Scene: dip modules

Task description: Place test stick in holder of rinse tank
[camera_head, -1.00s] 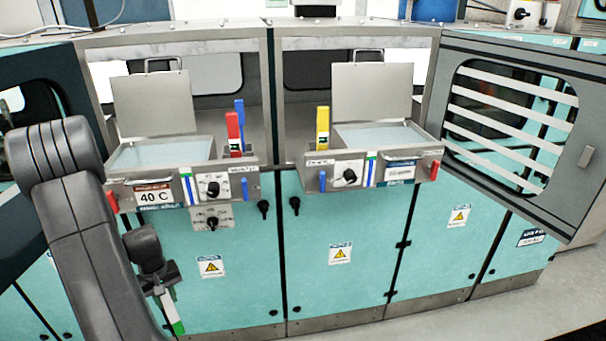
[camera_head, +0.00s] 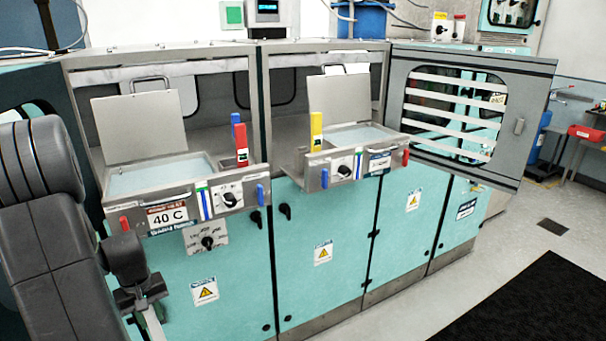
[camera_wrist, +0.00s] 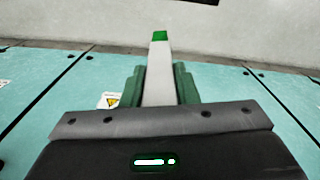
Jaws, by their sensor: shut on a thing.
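My gripper (camera_head: 143,300) is at the lower left in the head view, in front of the teal cabinet doors. It is shut on the test stick (camera_wrist: 159,75), a flat white stick with a green end. In the wrist view the stick points away between the green fingers (camera_wrist: 159,85); in the head view it is mostly hidden. Two steel tanks stand above the doors: the left tank (camera_head: 178,198) has a 40 C label, the right tank (camera_head: 330,160) a smaller label. I cannot read which is the rinse tank. Coloured strips (camera_head: 204,203) show on the left tank's front.
Red and blue upright pieces (camera_head: 241,148) stand beside the left tank, a yellow one (camera_head: 316,131) beside the right. Both lids (camera_head: 139,126) are raised. Knobs (camera_head: 230,199) stick out in front. An open windowed door (camera_head: 520,125) is at the right.

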